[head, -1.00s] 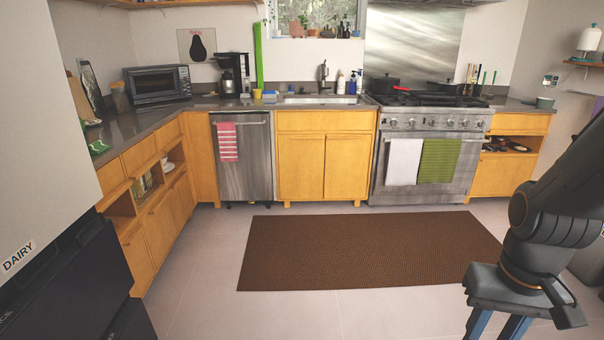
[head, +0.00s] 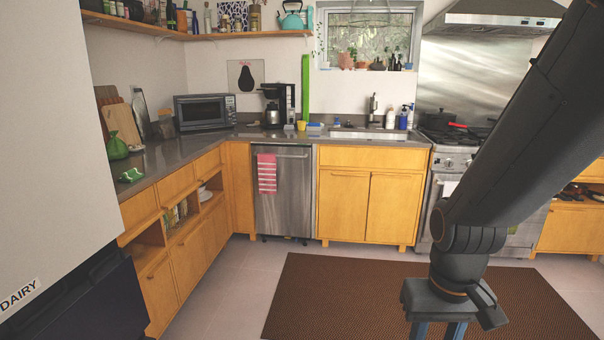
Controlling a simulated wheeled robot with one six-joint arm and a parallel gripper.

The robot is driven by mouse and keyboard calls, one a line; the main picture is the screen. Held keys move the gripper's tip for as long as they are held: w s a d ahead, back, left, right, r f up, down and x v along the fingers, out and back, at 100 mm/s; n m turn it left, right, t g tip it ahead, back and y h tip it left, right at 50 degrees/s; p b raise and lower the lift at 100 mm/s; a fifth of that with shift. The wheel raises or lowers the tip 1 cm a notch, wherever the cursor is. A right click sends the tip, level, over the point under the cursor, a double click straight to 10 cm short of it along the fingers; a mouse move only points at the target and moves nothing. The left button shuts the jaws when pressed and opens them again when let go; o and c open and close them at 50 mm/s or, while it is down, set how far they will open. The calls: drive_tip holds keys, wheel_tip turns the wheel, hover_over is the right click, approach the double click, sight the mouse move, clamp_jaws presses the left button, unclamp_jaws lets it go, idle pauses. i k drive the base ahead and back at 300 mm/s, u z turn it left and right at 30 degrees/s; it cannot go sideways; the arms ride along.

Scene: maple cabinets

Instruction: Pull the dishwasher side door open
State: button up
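The dishwasher (head: 284,200) is a stainless steel front under the counter, left of the sink cabinet. Its door looks shut, with a horizontal bar handle (head: 292,155) along the top. A red-and-white striped towel (head: 267,174) hangs over the handle's left part. My gripper (head: 437,332) points down at the bottom of the head view, right of the dishwasher and nearer to me. Its two blue fingers stand apart with nothing seen between them. The fingertips are cut off by the frame's lower edge.
A brown mat (head: 340,300) lies on the floor before the sink cabinet (head: 370,200). Maple cabinets (head: 190,245) run along the left. A large unit labelled DAIRY (head: 20,293) stands near left. The floor before the dishwasher is clear. My arm partly hides the stove (head: 445,170).

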sight(344, 194)
drive_tip(key=u, duration=0.35)
drive_tip(key=i, duration=1.8)
drive_tip(key=z, duration=0.75)
drive_tip(key=i, duration=1.25)
drive_tip(key=z, duration=0.8)
